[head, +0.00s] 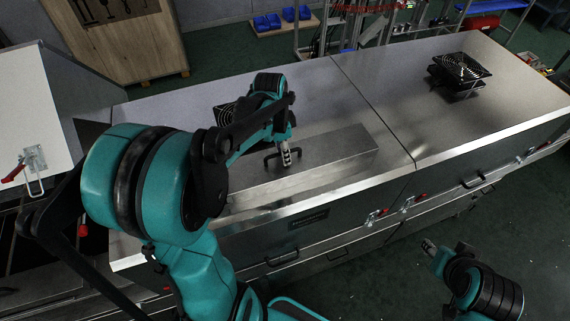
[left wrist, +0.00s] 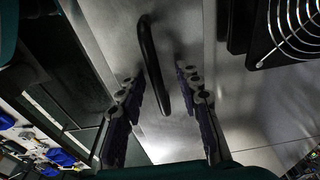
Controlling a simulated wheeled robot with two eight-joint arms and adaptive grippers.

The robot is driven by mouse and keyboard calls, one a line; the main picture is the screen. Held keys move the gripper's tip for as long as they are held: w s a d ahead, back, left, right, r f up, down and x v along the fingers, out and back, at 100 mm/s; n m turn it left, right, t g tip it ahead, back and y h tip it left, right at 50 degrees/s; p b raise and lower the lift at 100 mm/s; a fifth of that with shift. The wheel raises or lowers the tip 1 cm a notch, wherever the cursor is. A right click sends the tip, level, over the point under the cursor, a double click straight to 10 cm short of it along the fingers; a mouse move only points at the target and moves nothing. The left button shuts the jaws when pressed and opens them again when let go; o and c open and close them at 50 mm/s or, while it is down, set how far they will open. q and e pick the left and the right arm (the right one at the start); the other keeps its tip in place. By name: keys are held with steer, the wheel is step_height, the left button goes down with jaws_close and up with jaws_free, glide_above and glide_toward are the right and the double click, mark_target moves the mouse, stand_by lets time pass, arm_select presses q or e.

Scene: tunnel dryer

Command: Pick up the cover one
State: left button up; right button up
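The cover is a long grey metal box (head: 335,154) lying on the steel dryer top, with a black bar handle (head: 269,158) on it. My left gripper (head: 287,156) is at the handle, pointing down. The fingers are apart and I see no grip on the handle. My right gripper (head: 429,246) hangs low in front of the dryer, away from the cover; its finger opening is unclear.
A black fan unit (head: 459,72) stands on the right part of the dryer top (head: 400,75). Another fan grille (head: 224,113) is partly hidden behind my left arm. A raised pale panel with a red-handled clamp (head: 34,160) is at the left. Red latches line the front edge.

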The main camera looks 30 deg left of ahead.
arm_select(q)
steer(key=shift+s, duration=0.2)
steer(key=shift+c, duration=0.9)
jaws_close()
steer(key=shift+w, duration=0.1)
